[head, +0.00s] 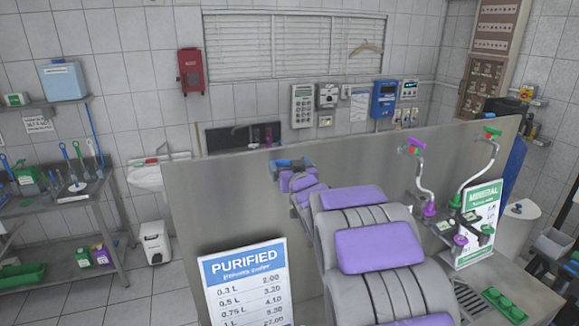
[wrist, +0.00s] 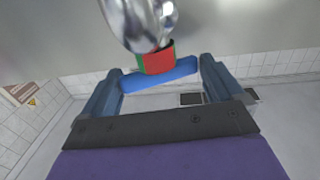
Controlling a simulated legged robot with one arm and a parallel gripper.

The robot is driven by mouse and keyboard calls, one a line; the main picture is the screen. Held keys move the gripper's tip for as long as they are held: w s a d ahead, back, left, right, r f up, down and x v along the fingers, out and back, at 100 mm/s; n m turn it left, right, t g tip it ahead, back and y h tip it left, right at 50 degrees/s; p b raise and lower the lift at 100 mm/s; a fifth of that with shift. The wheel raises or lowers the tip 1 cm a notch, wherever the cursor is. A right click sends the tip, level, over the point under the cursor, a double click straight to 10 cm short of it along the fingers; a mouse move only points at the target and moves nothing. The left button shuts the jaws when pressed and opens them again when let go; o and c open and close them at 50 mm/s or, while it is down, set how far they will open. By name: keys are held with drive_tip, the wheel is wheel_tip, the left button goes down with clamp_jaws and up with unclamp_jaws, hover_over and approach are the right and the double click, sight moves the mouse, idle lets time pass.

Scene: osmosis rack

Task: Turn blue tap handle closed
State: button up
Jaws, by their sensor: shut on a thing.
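The blue tap handle (wrist: 160,78) is a bar lying crosswise in the wrist view, slightly tilted, with its right end higher. A red and green collar (wrist: 156,61) joins it to a shiny metal tap (wrist: 140,22). My gripper (wrist: 160,85) has one blue-grey finger at each end of the bar and is shut on it, end to end. In the head view my gripper (head: 291,164) is at the far end of my outstretched arm, by the grey panel. The metal tap cannot be made out there, and my arm hides part of that area.
A grey panel (head: 220,210) stands across the scene. At right are two curved taps with red and green tops (head: 411,147) (head: 492,131) and a green "MINERAL" sign (head: 480,215). A "PURIFIED" price sign (head: 245,285) stands at front left. A sink (head: 155,176) is behind.

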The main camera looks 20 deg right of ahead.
drive_tip(key=o, duration=0.7)
drive_tip(key=shift+s, duration=0.1)
drive_tip(key=s, duration=0.5)
drive_tip(key=s+a+b, duration=0.1)
drive_tip(key=s, duration=0.5)
drive_tip(key=s+b, duration=0.1)
drive_tip(key=s, duration=0.5)
drive_tip(key=shift+a+f, duration=0.1)
drive_tip(key=shift+a, duration=0.2)
drive_tip(key=shift+w, duration=0.1)
